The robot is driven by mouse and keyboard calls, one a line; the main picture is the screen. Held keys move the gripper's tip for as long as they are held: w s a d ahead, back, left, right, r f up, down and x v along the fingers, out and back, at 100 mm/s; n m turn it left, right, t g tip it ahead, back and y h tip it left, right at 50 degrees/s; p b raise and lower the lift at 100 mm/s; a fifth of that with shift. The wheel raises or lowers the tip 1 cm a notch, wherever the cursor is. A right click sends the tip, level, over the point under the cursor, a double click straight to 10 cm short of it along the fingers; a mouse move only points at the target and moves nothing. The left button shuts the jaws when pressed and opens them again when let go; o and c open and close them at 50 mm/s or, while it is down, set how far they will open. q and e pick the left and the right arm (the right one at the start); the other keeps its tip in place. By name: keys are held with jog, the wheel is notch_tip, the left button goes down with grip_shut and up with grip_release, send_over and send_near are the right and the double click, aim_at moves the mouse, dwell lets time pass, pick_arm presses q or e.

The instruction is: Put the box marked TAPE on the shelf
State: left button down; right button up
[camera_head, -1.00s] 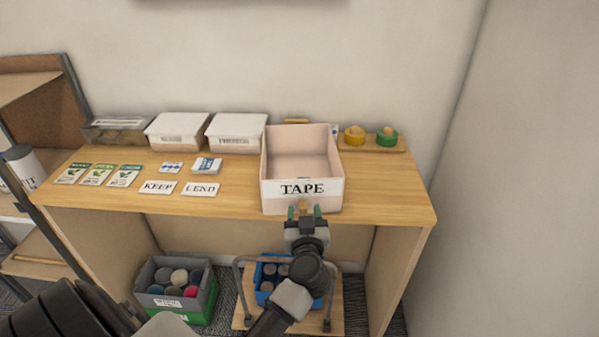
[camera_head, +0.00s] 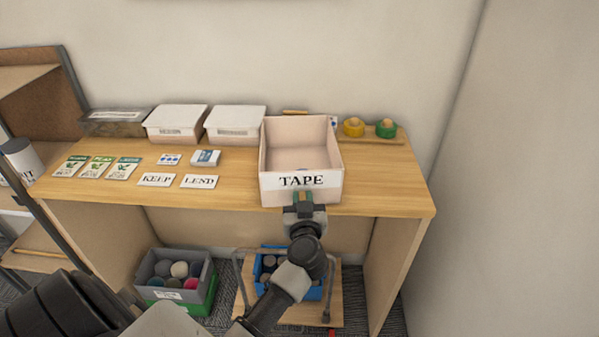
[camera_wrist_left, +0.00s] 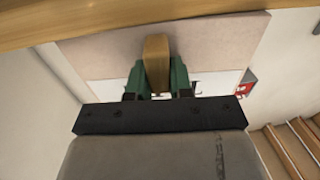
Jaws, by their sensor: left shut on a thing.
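The box marked TAPE (camera_head: 301,189) is an open, pale pink bin with a white label, upright near the front edge of the wooden table (camera_head: 235,197). It shows close up in the wrist view (camera_wrist_left: 100,60). My left gripper (camera_head: 303,198) is at the box's front, below the label. In the wrist view its green fingers (camera_wrist_left: 157,78) are shut on the box's wooden handle (camera_wrist_left: 156,60). A wooden shelf unit (camera_head: 58,95) stands at the far left, partly out of frame. My right gripper is not in view.
Two white lidded boxes (camera_head: 178,119) and a clear container (camera_head: 112,122) stand at the back. Cards (camera_head: 96,167) lie on the left. A tray with yellow and green rolls (camera_head: 386,129) is right of the box. A grey bin (camera_head: 175,275) and blue crate (camera_head: 270,268) are below.

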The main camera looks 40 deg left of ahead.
aim_at(302, 183)
pick_arm(q)
jog(key=shift+r, duration=0.15)
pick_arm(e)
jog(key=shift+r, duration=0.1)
pick_arm(q)
jog(key=shift+r+p, duration=0.75)
jog(key=shift+r, duration=0.8)
jog(key=d+r, duration=0.8)
jog(key=d, duration=0.4)
jog(key=s+d+f+m+t+h, duration=0.1)
jog(key=s+f+m+t+h, duration=0.1)
jog(key=s, duration=0.5)
jog(key=s+d+f+m+t+h, duration=0.1)
jog(key=s+f+m+h, duration=0.3)
jog(key=s+h, duration=0.4)
jog(key=shift+s+m+t+h+p, duration=0.3)
jog(key=shift+m+t+h, duration=0.2)
jog(key=shift+m+h, duration=0.3)
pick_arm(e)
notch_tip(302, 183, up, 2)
pick_arm(q)
jog(key=shift+w+f, duration=0.1)
jog(key=shift+f, duration=0.05)
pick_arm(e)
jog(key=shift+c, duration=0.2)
